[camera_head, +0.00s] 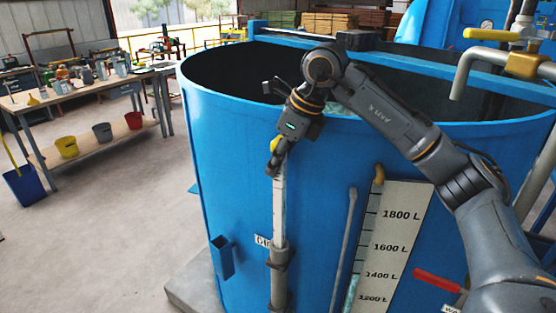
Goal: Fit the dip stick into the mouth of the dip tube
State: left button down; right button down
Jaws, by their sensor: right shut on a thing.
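The dip stick (280,200) is a long pale, upright bar in front of the blue tank's wall. My right gripper (275,162) is shut on its upper end, where a bit of yellow shows. The dip tube (279,288) is a grey upright pipe held by dark clamps on the tank wall, straight below the stick. The stick's lower end meets the tube's mouth (279,246); I cannot tell whether it is inside or just in front of it. My left gripper is not in view.
The open blue tank (225,140) fills the middle. A litre scale board (398,235), a thin grey pipe (343,240) and a red-handled valve (438,281) are right of the tube. A blue bracket (222,258) is left of it. A workbench (90,90) stands far left; the floor between is clear.

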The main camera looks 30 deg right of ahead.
aim_at(274, 222)
jog(key=shift+f+b, duration=4.45)
jog(key=shift+f, duration=1.65)
jog(key=shift+s+a+f+b, duration=0.1)
jog(key=shift+f+b, duration=0.15)
jog(key=shift+f, duration=0.1)
jog(key=shift+s+a+f+b, duration=0.1)
jog(key=shift+f+b, duration=0.15)
jog(key=shift+f, duration=0.3)
jog(key=c, duration=1)
grip_release()
jog(key=shift+s, duration=0.1)
jog(key=shift+c, duration=0.2)
jog(key=shift+d+r, duration=0.1)
jog(key=shift+r, duration=0.1)
jog(key=shift+v, duration=3.95)
jog(key=shift+f, duration=0.1)
